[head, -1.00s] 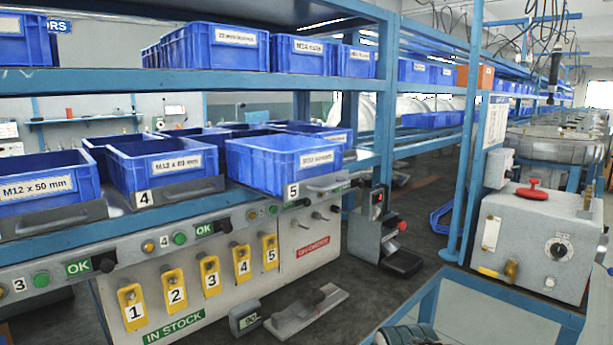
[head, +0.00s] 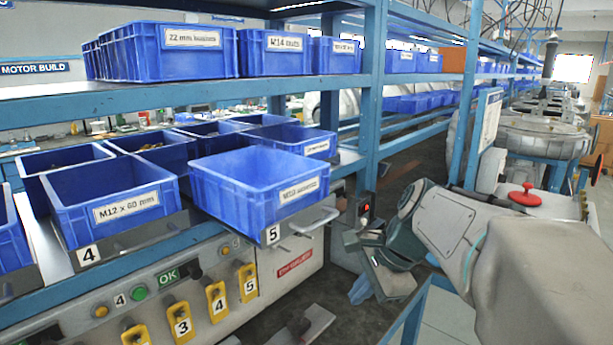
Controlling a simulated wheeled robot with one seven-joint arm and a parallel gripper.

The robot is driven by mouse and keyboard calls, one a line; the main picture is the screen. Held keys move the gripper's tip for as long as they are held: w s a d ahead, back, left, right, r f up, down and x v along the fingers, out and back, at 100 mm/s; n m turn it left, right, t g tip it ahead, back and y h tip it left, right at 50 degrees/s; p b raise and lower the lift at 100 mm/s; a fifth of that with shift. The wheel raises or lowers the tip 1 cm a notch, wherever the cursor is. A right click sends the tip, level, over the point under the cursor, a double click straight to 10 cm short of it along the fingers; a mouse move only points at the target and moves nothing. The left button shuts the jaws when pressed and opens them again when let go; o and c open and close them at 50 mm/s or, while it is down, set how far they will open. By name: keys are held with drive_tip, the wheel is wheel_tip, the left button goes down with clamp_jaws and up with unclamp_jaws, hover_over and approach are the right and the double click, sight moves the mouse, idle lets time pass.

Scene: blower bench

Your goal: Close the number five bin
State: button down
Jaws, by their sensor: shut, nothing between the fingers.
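The number five bin (head: 240,196) is a blue open box with a white label. It sits on a grey pull-out tray whose front carries a "5" tag (head: 273,234) and a light handle (head: 318,221). It sticks out from the shelf, further forward than its neighbours. My gripper (head: 368,285) is low and to the right of the bin, apart from the handle, pointing down and left. It is shut and empty; its fingertips are small and hard to make out.
The number four bin (head: 112,198) stands left of bin five. A blue shelf post (head: 371,100) rises behind the handle. A small device with a red display (head: 366,208) is close to my gripper. Yellow numbered tags (head: 215,298) hang below. A grey box with a red knob (head: 525,194) is at right.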

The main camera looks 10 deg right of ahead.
drive_tip(key=w+d+r+m+t+y+p, duration=0.1)
drive_tip(key=w+d+r+m+p, duration=0.1)
drive_tip(key=d+r+m, duration=0.3)
drive_tip(key=w+d+r+m+t+p, duration=0.1)
drive_tip(key=w+r+m+p, duration=0.15)
drive_tip(key=r, duration=0.35)
drive_tip(key=w+d+r+m+t+y+p, duration=0.1)
drive_tip(key=w+d+r+m, duration=0.1)
drive_tip(key=d+r+m, duration=0.3)
drive_tip(key=w+a+f, duration=0.5)
drive_tip(key=w+a, duration=0.3)
drive_tip(key=shift+w+a+f+p, duration=0.35)
drive_tip(key=shift+w+n, duration=0.1)
drive_tip(key=shift+n, duration=0.15)
